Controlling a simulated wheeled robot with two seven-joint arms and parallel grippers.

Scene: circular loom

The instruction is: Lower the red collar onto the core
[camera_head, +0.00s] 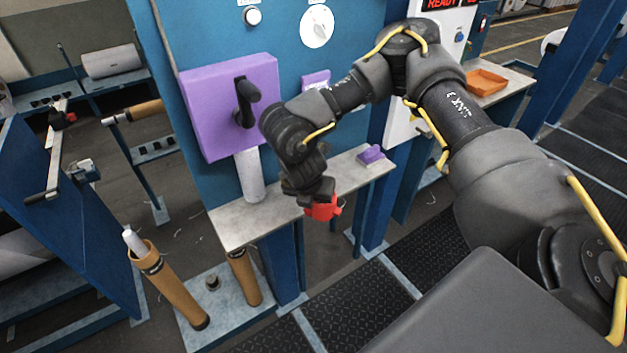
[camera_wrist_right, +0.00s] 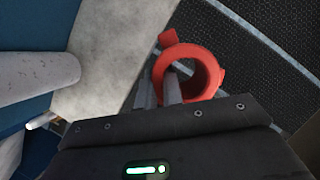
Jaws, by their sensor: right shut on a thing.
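The red collar (camera_head: 322,209) is an open ring with outer tabs. My right gripper (camera_head: 314,194) is shut on it beside the front edge of the grey shelf, with the collar past that edge over the dark floor. In the right wrist view the collar (camera_wrist_right: 211,70) sits at the fingertips (camera_wrist_right: 160,87), one finger reaching into its opening. Brown cardboard tubes stand lower left: one (camera_head: 172,290) leans with a white piece in its top, another (camera_head: 243,277) is partly hidden under the shelf. My left gripper is not in view.
The grey shelf (camera_head: 228,231) carries a pale cylinder (camera_head: 250,176) below a purple box (camera_head: 205,110) with a black handle. A small purple block (camera_head: 370,156) lies farther right. A short dark peg (camera_head: 212,283) stands on the base plate. An orange tray (camera_head: 487,83) is at the back right.

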